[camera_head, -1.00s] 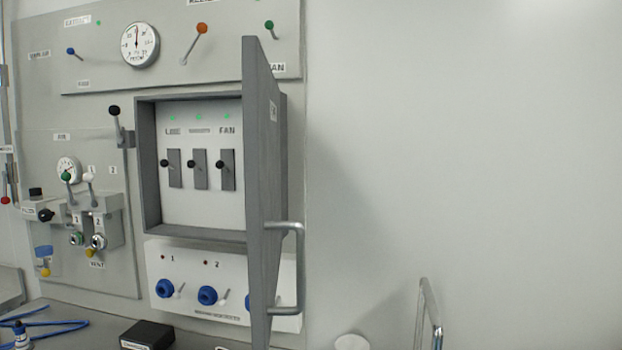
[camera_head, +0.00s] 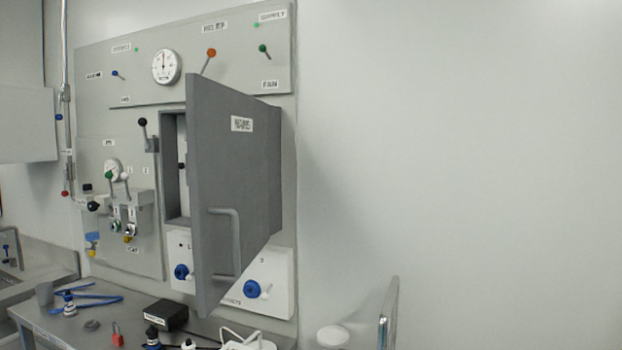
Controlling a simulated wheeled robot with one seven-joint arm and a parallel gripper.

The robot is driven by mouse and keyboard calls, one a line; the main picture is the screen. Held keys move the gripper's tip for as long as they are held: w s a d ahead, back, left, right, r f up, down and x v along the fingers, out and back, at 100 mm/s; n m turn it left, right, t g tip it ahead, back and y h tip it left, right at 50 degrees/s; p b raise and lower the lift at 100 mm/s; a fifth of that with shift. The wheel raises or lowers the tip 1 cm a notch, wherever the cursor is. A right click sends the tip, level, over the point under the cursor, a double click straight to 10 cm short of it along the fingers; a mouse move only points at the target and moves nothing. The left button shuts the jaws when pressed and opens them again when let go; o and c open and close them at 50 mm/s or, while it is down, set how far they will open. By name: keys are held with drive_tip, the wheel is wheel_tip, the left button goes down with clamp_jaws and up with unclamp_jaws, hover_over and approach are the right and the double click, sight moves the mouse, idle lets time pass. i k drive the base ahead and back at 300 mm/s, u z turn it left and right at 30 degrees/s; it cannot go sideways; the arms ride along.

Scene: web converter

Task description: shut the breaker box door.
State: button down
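The breaker box door (camera_head: 235,180) is a grey panel with a white label and a grey bar handle (camera_head: 225,245) low on its outer face. It stands open, swung out from the right side of the breaker box (camera_head: 168,165). I see the outer face at a slant, and the door hides most of the box's inside. My gripper is not in view.
A gauge panel (camera_head: 120,70) is above the box, and a white panel with blue knobs (camera_head: 278,282) is below. A metal rail (camera_head: 389,315) rises at lower right. The right wall is bare.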

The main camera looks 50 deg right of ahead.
sight(227, 127)
drive_tip(key=z, duration=0.6)
drive_tip(key=k, duration=1)
drive_tip(key=z, duration=0.85)
drive_tip(key=i, duration=0.5)
drive_tip(key=u, duration=3.05)
